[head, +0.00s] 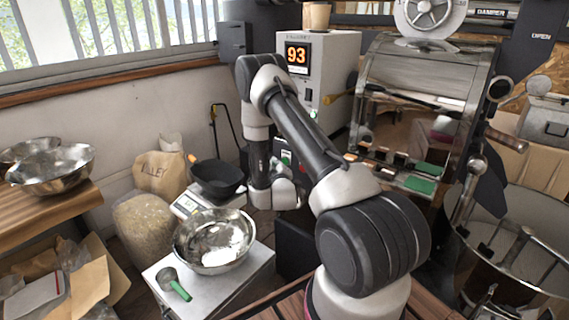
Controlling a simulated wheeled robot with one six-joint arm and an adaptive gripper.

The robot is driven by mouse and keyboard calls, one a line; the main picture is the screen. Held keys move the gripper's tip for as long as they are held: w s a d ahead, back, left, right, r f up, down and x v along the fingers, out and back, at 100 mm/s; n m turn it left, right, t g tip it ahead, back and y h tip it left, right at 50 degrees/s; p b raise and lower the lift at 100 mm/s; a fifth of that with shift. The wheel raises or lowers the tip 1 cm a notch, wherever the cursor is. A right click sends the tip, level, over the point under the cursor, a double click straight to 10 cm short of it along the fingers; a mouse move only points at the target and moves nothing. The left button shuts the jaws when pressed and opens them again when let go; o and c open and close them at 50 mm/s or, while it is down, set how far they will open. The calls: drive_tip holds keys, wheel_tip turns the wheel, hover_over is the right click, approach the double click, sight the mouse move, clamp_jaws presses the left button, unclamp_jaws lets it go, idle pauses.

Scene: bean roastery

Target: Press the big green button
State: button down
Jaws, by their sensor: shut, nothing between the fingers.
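A small box with a green button (286,157) and a red spot below it shows just right of my wrist, partly covered by my arm. I cannot tell the exact size of either from here. My arm reaches up and forward, then bends down to a wrist beside the small box. My gripper's fingers cannot be made out; they are hidden beyond the wrist. I cannot tell whether anything touches the button.
A steel roaster drum (415,85) stands at the right, with a large round bin (525,230) below it. A metal-topped stand (235,275) at centre left holds a steel bowl (213,238), a scale (187,205) and a green-handled scoop (173,283). Sacks stand behind it.

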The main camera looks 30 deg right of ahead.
idle(0.6)
drive_tip(key=shift+w+d, duration=0.15)
drive_tip(key=shift+d, duration=0.25)
drive_tip(key=shift+w+d, duration=0.15)
drive_tip(key=shift+d, duration=0.25)
idle(0.5)
drive_tip(key=shift+a, duration=0.1)
drive_tip(key=shift+s+a, duration=0.3)
drive_tip(key=shift+a, duration=0.4)
drive_tip(key=shift+s+a, duration=0.3)
drive_tip(key=shift+a, duration=0.5)
drive_tip(key=shift+s+a, duration=0.25)
drive_tip(key=shift+a, duration=0.5)
drive_tip(key=shift+s+a, duration=0.3)
drive_tip(key=shift+a, duration=0.5)
